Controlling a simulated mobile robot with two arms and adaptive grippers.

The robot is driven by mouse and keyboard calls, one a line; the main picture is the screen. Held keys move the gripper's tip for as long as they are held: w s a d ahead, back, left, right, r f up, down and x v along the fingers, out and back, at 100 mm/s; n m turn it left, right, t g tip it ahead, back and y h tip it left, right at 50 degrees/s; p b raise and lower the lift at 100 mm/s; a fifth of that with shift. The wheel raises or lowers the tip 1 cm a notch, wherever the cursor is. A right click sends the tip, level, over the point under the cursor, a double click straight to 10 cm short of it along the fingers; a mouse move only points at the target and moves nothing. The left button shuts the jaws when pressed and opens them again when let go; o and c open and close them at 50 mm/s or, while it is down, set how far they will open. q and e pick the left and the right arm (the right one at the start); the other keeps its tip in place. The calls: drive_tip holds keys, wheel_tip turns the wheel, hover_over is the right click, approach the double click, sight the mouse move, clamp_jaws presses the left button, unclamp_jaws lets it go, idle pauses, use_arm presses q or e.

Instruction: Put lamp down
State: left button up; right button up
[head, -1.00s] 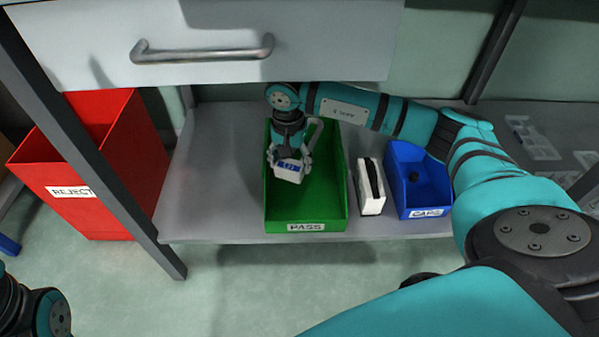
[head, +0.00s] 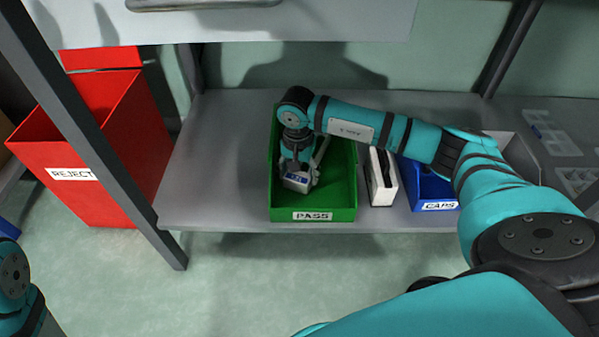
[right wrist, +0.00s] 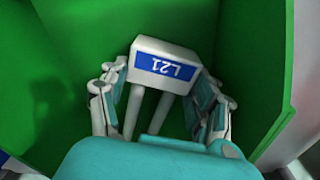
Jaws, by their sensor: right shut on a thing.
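The lamp is a small white block with a blue label (head: 297,179). In the right wrist view the lamp (right wrist: 164,64) shows the label L21 upside down and two pale tubes running back toward my palm. My right gripper (head: 297,172) is shut on the lamp; its fingers (right wrist: 164,95) lie on both sides of it. The lamp is inside the green PASS bin (head: 340,190), toward its left side. I cannot tell whether it touches the bin floor. My left arm shows only at the lower left edge; its gripper is out of frame.
A red REJECT bin (head: 100,150) stands at the left behind a table leg. A white and black block (head: 382,178) and a blue CAPS bin (head: 428,190) stand right of the green bin. The grey shelf (head: 215,160) is clear at left. A drawer hangs above.

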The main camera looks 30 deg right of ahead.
drive_tip(key=o, duration=1)
drive_tip(key=shift+f, duration=0.1)
